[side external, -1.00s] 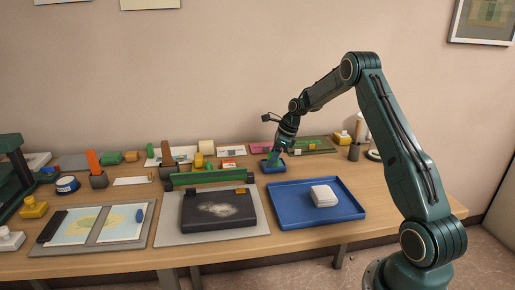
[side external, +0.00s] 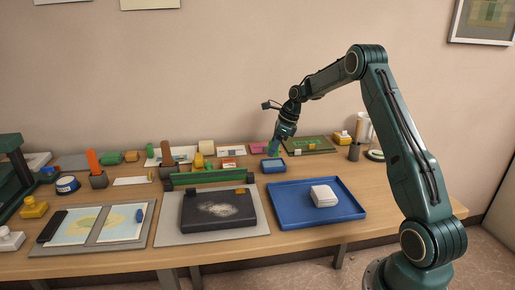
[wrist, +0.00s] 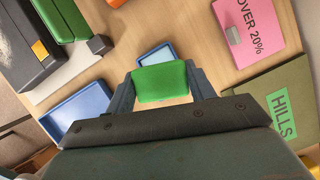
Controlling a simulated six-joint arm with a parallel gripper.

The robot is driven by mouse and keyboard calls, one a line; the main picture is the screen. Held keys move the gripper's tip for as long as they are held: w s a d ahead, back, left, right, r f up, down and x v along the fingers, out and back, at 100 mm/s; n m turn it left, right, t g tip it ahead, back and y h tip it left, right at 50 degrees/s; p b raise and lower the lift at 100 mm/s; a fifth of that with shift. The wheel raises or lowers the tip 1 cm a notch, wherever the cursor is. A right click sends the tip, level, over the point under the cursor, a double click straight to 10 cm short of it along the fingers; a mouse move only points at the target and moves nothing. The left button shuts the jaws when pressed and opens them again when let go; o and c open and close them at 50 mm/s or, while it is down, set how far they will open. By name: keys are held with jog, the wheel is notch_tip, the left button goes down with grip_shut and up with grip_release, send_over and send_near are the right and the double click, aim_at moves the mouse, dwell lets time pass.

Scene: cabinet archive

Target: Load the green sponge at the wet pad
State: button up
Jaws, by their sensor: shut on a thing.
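My gripper (side external: 276,147) is shut on the green sponge, a green block (wrist: 160,82) held crosswise between the two fingers in the wrist view. In the side view the gripper points down above and just behind the small blue wet pad tray (side external: 273,165). Part of that pad (wrist: 154,55) shows past the sponge in the wrist view, with a pale blue inside. The sponge appears raised clear of the pad. The sponge's underside is hidden.
A large blue tray (side external: 290,217) with a white block (side external: 323,196) lies in front. A dark slab (side external: 195,218) with a pale smudge lies to its left. A pink folder (wrist: 246,32) and a green folder marked HILLS (wrist: 262,108) lie near the pad.

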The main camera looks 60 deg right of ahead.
jog(key=shift+r, duration=1.25)
jog(key=shift+f, duration=0.1)
jog(key=shift+f, duration=2.6)
jog(key=a+r+n, duration=0.1)
jog(key=a+n, duration=0.2)
jog(key=a, duration=0.1)
jog(key=w+a+r+n+g+y, duration=0.1)
jog(key=a+r+n, duration=0.1)
jog(key=a+n, duration=0.1)
jog(key=a+r+n+g, duration=0.1)
jog(key=a+r+n, duration=0.1)
jog(key=a, duration=0.3)
jog(key=shift+w+a+r+n+y, duration=0.1)
jog(key=shift+w+n+y, duration=0.15)
jog(key=shift+n+y, duration=0.15)
jog(key=s+a+r+n+g+h, duration=0.1)
jog(key=s+a+r+n+g, duration=0.1)
jog(key=a+n, duration=0.6)
jog(key=s+a+r+n+g+h, duration=0.1)
jog(key=s+a+n+g, duration=0.2)
jog(key=a+n, duration=0.5)
jog(key=shift+a+r+n+g+h, duration=0.3)
jog(key=shift+a+r+n+g, duration=0.15)
jog(key=shift+n, duration=0.65)
